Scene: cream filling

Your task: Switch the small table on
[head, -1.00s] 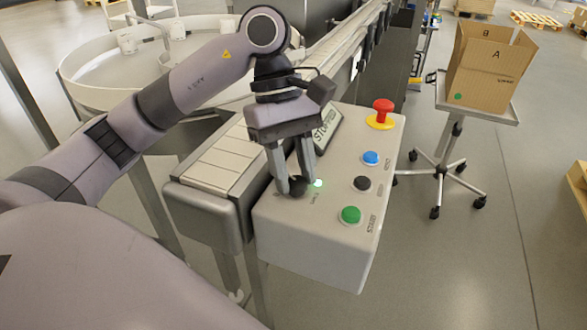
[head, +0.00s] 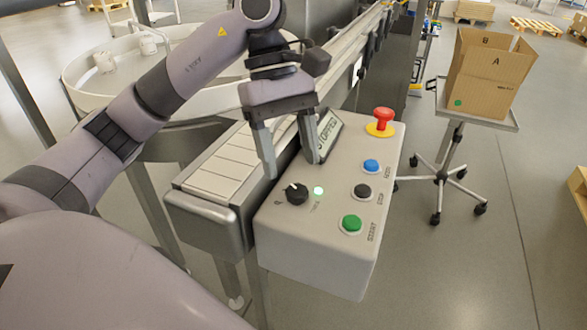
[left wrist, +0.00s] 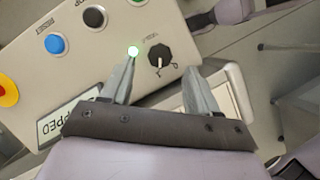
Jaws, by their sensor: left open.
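The control box (head: 310,240) carries a black rotary knob (head: 297,194) with a white pointer mark and a lit green lamp (head: 318,191) beside it. The knob also shows in the left wrist view (left wrist: 159,56), between the fingertips in the picture. My left gripper (head: 295,168) is open and empty, a little above and behind the knob, with its fingers pointing down and apart from it. A round table (head: 120,80) with a raised rim stands at the left, partly hidden by my left arm. My right gripper is not in view.
The box has green (head: 352,223), black (head: 362,191) and blue (head: 371,166) buttons, a red emergency button (head: 383,117) and a display (head: 329,135) reading STOPPED. A conveyor (head: 225,165) lies left of it. A carton (head: 488,75) stands on a wheeled stand.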

